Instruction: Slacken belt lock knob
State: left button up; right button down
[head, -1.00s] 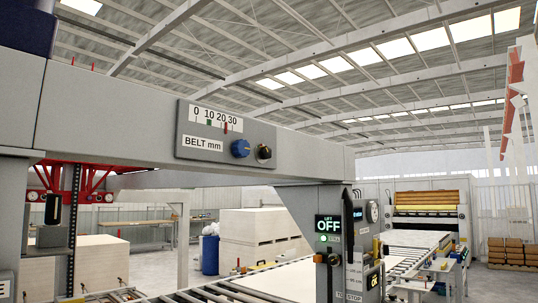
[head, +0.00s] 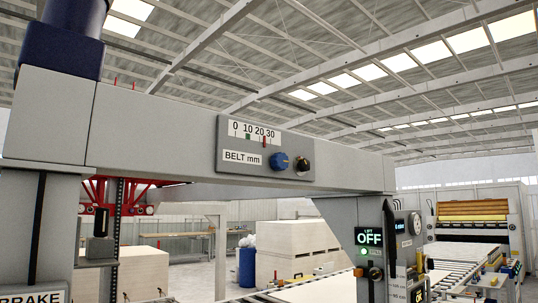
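The belt panel (head: 228,136) is fixed on the face of a grey overhead beam and carries the label "BELT mm". Its scale (head: 255,132) reads 0 to 30, with a green mark near 10 and a red mark between 20 and 30. A blue knob (head: 279,161) sits right of the label. A smaller dark knob with a brass-coloured part (head: 302,164) sits just right of it; I cannot tell from markings which is the lock. Neither gripper is in view, and nothing touches the knobs.
A grey post with an "OFF" display (head: 369,238) and a lit green button stands at right. A post labelled "BRAKE" (head: 30,297) stands at left. A dark blue cylinder (head: 72,35) rises above the beam. Stacked boards (head: 290,250) and a roller conveyor lie beyond.

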aim_at(304, 164)
jog(key=i+l+z, duration=0.1)
jog(key=l+z, duration=0.15)
jog(key=i+l+z, duration=0.1)
jog(key=l+z, duration=0.15)
jog(key=i+l+z, duration=0.15)
jog(key=i+z, duration=0.25)
